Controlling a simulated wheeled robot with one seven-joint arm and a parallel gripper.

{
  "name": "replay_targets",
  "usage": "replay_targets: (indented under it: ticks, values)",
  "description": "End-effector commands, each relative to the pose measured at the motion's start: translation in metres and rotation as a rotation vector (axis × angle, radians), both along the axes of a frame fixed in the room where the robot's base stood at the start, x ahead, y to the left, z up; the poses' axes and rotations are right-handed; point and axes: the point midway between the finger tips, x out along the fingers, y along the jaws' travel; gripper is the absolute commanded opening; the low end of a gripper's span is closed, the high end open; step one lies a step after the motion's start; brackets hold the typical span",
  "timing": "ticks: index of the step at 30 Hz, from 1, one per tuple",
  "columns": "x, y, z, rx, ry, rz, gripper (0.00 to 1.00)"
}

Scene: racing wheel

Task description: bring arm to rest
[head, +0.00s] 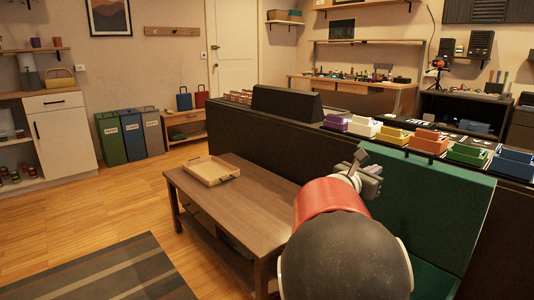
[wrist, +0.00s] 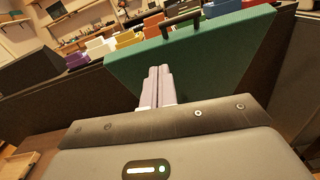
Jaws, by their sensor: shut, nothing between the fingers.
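My gripper (head: 360,160) is in front of a green panel (head: 440,200), above the right end of the wooden table (head: 235,172). In the wrist view its two pale fingers (wrist: 157,82) lie side by side, shut with nothing between them. The green panel (wrist: 210,55) fills the space behind the fingers there, with a dark handle (wrist: 181,24) on its upper edge. My red and black arm hides the right end of the table in the head view.
A wooden tray (head: 211,171) sits on the table. A long black counter (head: 270,125) behind carries purple, white, yellow, orange, green and blue bins. Three recycling bins (head: 131,134) stand at the back left. The wood floor (head: 135,190) at left is open, with a striped rug (head: 110,272).

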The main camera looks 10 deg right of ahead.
Motion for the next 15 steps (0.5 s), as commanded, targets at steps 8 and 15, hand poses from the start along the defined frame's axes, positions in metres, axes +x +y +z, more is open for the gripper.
replay_targets:
  ticks: [8,15]
  values:
    - [-0.119,-0.014,-0.085,0.844,-0.400,-0.314,0.00]
    - [-0.229,0.077,-0.120,1.544,-0.772,-0.702,0.00]
